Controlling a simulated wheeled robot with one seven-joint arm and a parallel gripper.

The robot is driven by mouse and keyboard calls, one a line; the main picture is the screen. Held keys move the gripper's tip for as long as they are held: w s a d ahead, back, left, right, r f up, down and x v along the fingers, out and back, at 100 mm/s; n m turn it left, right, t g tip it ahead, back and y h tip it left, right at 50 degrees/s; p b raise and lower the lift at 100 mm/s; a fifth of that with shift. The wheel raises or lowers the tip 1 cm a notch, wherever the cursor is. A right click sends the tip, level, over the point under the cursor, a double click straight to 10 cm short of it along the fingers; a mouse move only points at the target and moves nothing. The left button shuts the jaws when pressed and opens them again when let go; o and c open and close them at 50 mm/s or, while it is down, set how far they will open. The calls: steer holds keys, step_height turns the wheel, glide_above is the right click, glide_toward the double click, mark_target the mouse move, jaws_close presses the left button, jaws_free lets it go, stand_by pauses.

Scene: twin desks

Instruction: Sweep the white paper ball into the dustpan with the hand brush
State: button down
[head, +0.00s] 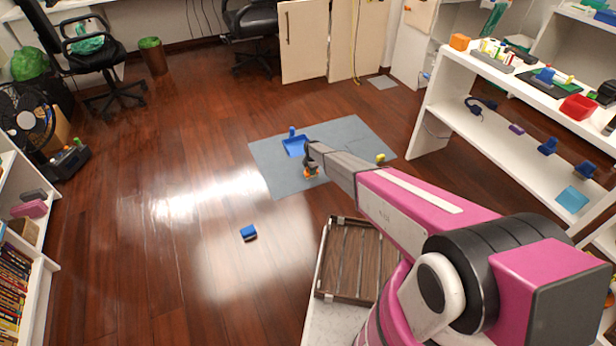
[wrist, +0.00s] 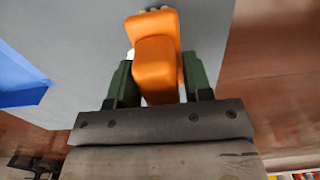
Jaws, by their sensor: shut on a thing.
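The orange hand brush (wrist: 155,62) is between the green fingers of my gripper (wrist: 158,72) in the wrist view; the gripper is shut on it. In the head view my gripper (head: 310,167) is low over the grey mat, and a bit of orange shows beneath it. The blue dustpan (head: 295,146) lies on the mat just beyond my gripper, its handle pointing away. Its edge also shows at the left of the wrist view (wrist: 22,84). I cannot make out the white paper ball; small pale bits beside the brush are too unclear to name.
The grey mat (head: 272,165) lies on the wood floor, with a small yellow-green object (head: 380,158) near its right side. A blue block (head: 248,232) is on the floor. A slatted wooden crate (head: 347,262) is nearer me. White shelving (head: 440,100) stands right. The left floor is mostly open.

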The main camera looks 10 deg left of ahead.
steer(key=shift+w+a, duration=0.5)
steer(key=shift+w, duration=0.2)
steer(key=shift+w+a, duration=0.9)
steer(key=shift+w, duration=0.3)
steer(key=shift+w, duration=0.1)
steer(key=shift+w+a, duration=0.85)
steer(key=shift+w, duration=0.25)
steer(key=shift+w+a, duration=0.45)
steer(key=shift+w, duration=0.2)
steer(key=shift+w+a, duration=0.45)
steer(key=shift+w, duration=0.15)
steer(key=shift+a, duration=0.1)
